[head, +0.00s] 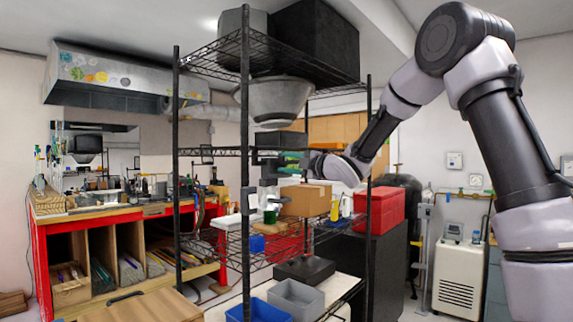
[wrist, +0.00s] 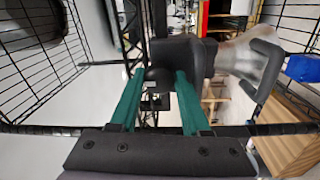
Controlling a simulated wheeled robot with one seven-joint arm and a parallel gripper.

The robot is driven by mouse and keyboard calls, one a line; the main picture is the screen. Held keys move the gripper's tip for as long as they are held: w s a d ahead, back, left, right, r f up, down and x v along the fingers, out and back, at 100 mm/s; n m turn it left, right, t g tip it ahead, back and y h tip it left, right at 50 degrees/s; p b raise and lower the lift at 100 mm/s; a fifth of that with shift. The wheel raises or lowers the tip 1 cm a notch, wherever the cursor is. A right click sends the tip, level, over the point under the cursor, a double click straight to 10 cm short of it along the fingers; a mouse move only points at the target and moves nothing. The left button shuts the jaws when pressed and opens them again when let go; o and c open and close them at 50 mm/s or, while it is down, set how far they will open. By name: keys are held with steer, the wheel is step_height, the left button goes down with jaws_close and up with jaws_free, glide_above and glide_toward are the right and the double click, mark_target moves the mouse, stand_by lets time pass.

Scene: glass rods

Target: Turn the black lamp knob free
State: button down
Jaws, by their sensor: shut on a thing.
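My gripper (head: 291,161) reaches in from the right between the shelves of the black wire rack in the head view. Its green fingers also show in the wrist view (wrist: 159,80), closed around a small dark round part, the black lamp knob (wrist: 157,74). The knob sits beside a black block (wrist: 190,57), with a greyish, see-through flared piece (wrist: 235,58) to its right. In the head view the knob is too small and covered to make out clearly; a dark fitting (head: 266,158) stands at the fingertips. Whether the knob has turned cannot be told.
Rack posts (head: 245,120) stand close to the gripper, and a wire shelf lies above and below.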

stand_by(0.4)
steer(key=shift+c, duration=1.9)
jaws_free()
steer(key=shift+f, duration=0.1)
